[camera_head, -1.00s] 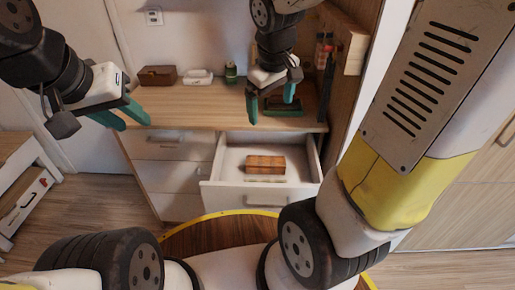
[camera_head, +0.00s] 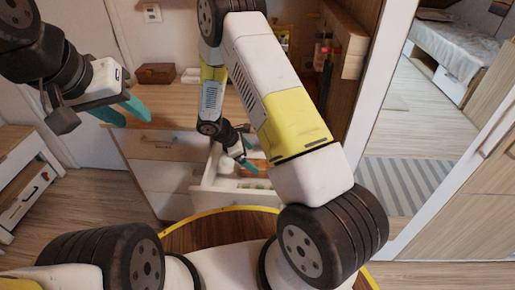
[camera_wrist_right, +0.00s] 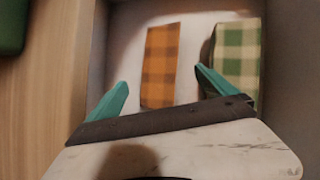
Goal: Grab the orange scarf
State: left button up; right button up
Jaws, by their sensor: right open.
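The orange checked scarf (camera_wrist_right: 160,60) lies folded on the light floor of the open drawer (camera_head: 228,202). In the right wrist view it lies between and ahead of the fingertips of my right gripper (camera_wrist_right: 161,84). That gripper is open and empty, over the drawer; whether its fingers touch the scarf I cannot tell. In the head view, my right gripper (camera_head: 246,160) points down into the drawer, and my arm hides much of the drawer. My left gripper (camera_head: 136,112) is open and empty, in front of the dresser's left side.
A green and white checked cloth (camera_wrist_right: 237,58) lies in the drawer right beside the orange scarf, close to my right finger. The drawer's walls enclose the space. A brown box (camera_head: 156,73) stands on the dresser top. A doorway at the right shows a bed (camera_head: 450,50).

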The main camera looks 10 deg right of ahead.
aim_at(261, 164)
jog(key=x, duration=0.7)
jog(key=shift+d+r, duration=0.1)
jog(key=shift+d, duration=0.05)
jog(key=c, duration=1.5)
jog(key=shift+r, duration=0.15)
